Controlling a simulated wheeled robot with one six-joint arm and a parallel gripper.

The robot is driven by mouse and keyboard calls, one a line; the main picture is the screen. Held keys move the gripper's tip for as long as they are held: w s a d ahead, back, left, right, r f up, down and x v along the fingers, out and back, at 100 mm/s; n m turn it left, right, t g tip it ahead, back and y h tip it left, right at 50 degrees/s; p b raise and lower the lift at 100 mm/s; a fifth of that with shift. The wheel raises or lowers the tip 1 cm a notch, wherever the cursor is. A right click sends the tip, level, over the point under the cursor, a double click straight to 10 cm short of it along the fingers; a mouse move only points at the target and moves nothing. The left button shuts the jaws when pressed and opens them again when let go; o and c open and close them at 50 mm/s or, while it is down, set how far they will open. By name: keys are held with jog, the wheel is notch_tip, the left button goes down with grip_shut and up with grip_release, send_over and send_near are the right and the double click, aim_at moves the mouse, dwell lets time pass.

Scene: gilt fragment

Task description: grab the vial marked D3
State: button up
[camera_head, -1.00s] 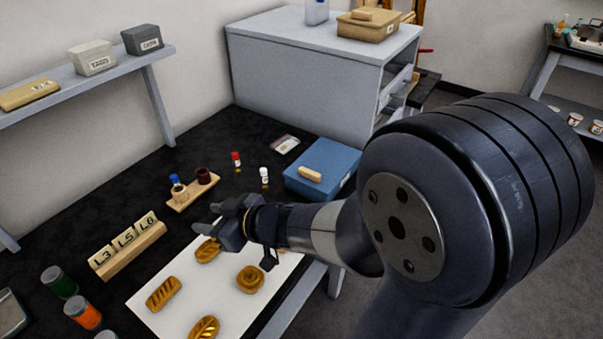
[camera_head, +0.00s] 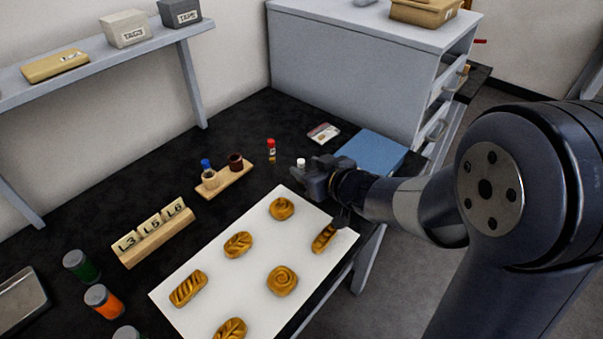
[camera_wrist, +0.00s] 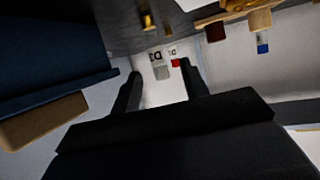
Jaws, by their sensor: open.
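The vial marked D3 has a pale cap. In the wrist view its label (camera_wrist: 156,57) appears upside down, ahead of and between my fingers. In the head view its white cap (camera_head: 301,163) shows just behind my gripper (camera_head: 312,180), which hides its lower part. My gripper is open and empty, with its two dark fingers either side of the vial in the wrist view (camera_wrist: 163,78). I cannot tell how far the vial is from the fingertips.
A red-capped vial (camera_head: 271,151) stands behind, to the left. A wooden holder (camera_head: 224,181) carries a blue-capped vial and a dark one. The blue box (camera_head: 372,151) lies right of the gripper, and a white sheet with pastries (camera_head: 215,270) in front.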

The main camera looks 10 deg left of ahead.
jog(key=shift+w+a+f, duration=0.2)
jog(key=shift+w+a, duration=0.1)
jog(key=shift+a, duration=0.05)
grip_shut()
